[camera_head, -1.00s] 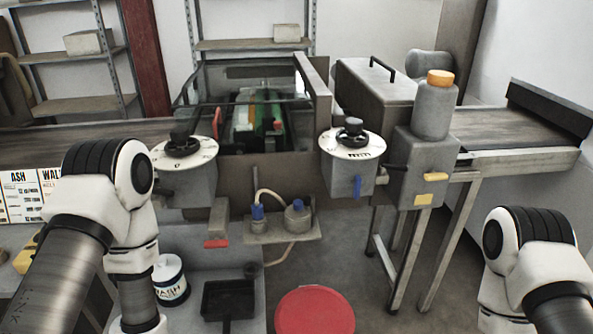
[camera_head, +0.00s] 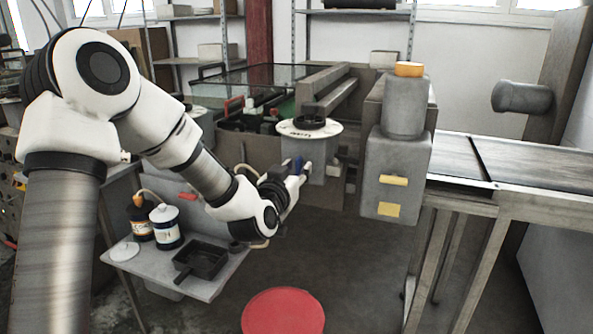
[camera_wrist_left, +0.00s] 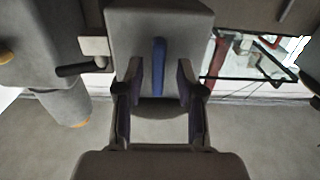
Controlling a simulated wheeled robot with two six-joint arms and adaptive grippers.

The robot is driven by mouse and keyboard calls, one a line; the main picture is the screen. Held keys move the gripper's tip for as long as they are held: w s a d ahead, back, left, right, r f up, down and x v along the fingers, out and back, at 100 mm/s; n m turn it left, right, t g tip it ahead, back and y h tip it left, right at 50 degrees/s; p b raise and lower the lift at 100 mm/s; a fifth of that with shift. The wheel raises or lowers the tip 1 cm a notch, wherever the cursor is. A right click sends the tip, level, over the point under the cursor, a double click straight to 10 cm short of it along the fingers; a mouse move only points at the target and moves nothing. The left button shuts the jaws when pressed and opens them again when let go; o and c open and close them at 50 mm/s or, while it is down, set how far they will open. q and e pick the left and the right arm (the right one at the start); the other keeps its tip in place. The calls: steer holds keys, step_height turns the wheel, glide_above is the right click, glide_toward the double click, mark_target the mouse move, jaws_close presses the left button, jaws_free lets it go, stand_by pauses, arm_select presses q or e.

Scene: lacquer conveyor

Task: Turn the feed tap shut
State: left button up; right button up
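A blue lever (camera_head: 298,166), which seems to be the feed tap's handle, is on the front of a grey housing (camera_head: 318,172) under a white dial (camera_head: 309,128). In the left wrist view the blue lever (camera_wrist_left: 158,66) lies lengthwise up the picture. My left gripper (camera_head: 303,174) is at the housing front and partly covers the lever in the head view. In the wrist view the gripper (camera_wrist_left: 159,78) is open, a finger on each side of the lever with gaps between. My right gripper is out of view.
A grey box with an orange-capped bottle (camera_head: 405,105) stands right of the housing. The conveyor (camera_head: 530,165) runs off to the right. A low shelf (camera_head: 215,285) with cans and a black tray (camera_head: 200,260) is below my left arm. A red stool (camera_head: 283,312) stands in front.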

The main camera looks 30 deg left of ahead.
arm_select(q)
steer(key=shift+w+d, duration=0.15)
steer(key=shift+d, duration=0.05)
steer(key=shift+c, duration=0.7)
steer(key=shift+a, duration=0.1)
jaws_close()
steer(key=shift+r+m+p, duration=0.1)
steer(key=shift+m+p, duration=0.2)
steer(key=shift+m, duration=0.2)
steer(key=m+p, duration=0.1)
steer(key=m, duration=0.1)
steer(key=shift+m, duration=0.4)
steer(key=m+p, duration=0.3)
steer(key=m, duration=0.2)
steer(key=shift+d, duration=0.2)
steer(key=m+p, duration=0.3)
steer(key=m, duration=0.2)
steer(key=shift+m+p, duration=0.3)
steer(key=shift+m, duration=0.1)
steer(key=shift+d+f+m+p, duration=0.15)
steer(key=shift+m+p, duration=0.35)
steer(key=shift+m, duration=0.35)
steer(key=shift+a+f+m+p, duration=0.15)
steer(key=shift+m+p, duration=0.35)
steer(key=shift+m, duration=0.35)
steer(key=shift+d+f, duration=0.1)
